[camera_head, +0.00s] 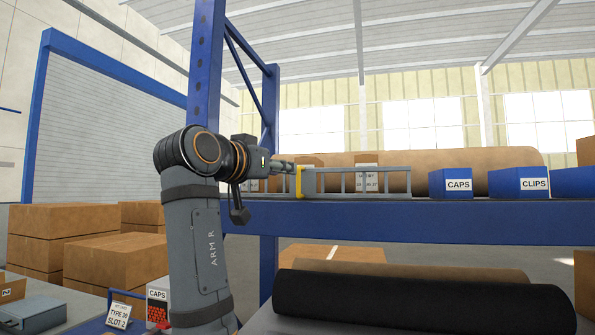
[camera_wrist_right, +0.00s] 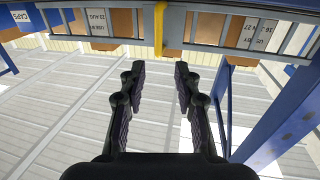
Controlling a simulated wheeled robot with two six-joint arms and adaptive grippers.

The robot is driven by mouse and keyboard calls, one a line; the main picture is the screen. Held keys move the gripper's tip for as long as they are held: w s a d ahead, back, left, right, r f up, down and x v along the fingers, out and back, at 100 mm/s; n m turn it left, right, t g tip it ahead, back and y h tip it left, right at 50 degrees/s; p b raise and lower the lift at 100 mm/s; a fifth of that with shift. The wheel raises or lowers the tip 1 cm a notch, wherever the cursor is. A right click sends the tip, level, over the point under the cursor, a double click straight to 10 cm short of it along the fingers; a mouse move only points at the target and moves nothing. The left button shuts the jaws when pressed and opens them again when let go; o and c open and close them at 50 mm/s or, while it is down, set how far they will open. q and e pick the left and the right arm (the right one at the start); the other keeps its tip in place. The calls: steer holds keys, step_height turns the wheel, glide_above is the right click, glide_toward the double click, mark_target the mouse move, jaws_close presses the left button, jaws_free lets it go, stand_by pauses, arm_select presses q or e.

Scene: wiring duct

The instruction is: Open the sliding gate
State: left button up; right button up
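The sliding gate is a grey metal frame (camera_head: 360,181) with thin uprights, standing along the front of the blue shelf. It carries a yellow upright handle (camera_head: 299,183). My right gripper (camera_head: 284,165) is beside the handle, on its left in the head view; its fingers look small there. In the right wrist view my right gripper (camera_wrist_right: 159,71) is open and empty. The yellow handle (camera_wrist_right: 159,30) lies beyond the fingertips, in line with the gap between them. The grey rails (camera_wrist_right: 215,8) run across the top of that view. My left gripper is not in view.
Cartons and a brown roll (camera_head: 440,160) are behind the gate. A blue rack post (camera_head: 204,80) rises behind my right arm. A black roll (camera_head: 420,303) lies below.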

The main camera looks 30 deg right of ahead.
mark_target(298, 171)
steer(key=p+x, duration=0.1)
steer(key=x, duration=0.3)
steer(key=p+x, duration=0.2)
steer(key=x, duration=0.2)
steer(key=shift+s+d+r, duration=0.1)
steer(key=shift+s+d, duration=0.1)
steer(key=shift+w+d+p, duration=0.25)
steer(key=shift+w+p, duration=0.05)
steer(key=shift+w, duration=0.05)
steer(key=shift+a, duration=0.1)
steer(key=shift+s, duration=0.1)
jaws_close()
